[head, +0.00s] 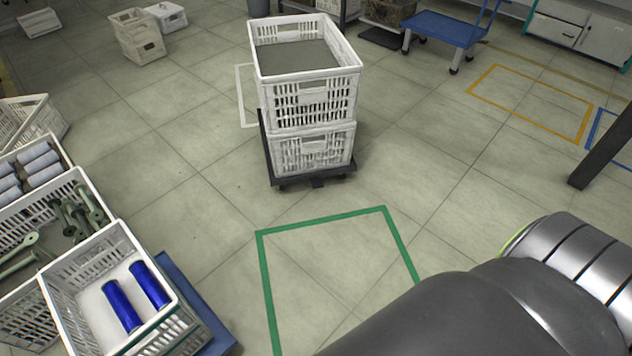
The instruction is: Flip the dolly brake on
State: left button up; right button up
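A low dark dolly (275,182) stands on the tiled floor near the upper middle of the head view. Two white crates are stacked on it, a lower crate (290,150) and an upper crate (275,92) with a grey surface inside. A small dark tab (317,183) shows at the dolly's front edge; I cannot tell whether it is the brake or how it is set. My grippers are both out of view. Only a grey and silver part of my arm fills the lower right corner, well apart from the dolly.
A green floor outline (322,221) lies in front of the dolly. At left, a white crate (125,240) holds two blue bobbins (122,305), beside crates of green and grey pieces. A blue cart (440,28) stands at the back right. A dark post (605,150) rises at right.

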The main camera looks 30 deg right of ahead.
aim_at(316, 183)
jog(key=i+l, duration=0.1)
jog(key=l, duration=0.15)
jog(key=i+l, duration=0.4)
jog(key=i+l+z, duration=0.15)
jog(key=i+l, duration=0.15)
jog(key=i, duration=0.25)
jog(key=i+l, duration=0.3)
jog(key=i, duration=0.15)
jog(key=i+j+z, duration=0.1)
jog(key=i, duration=0.3)
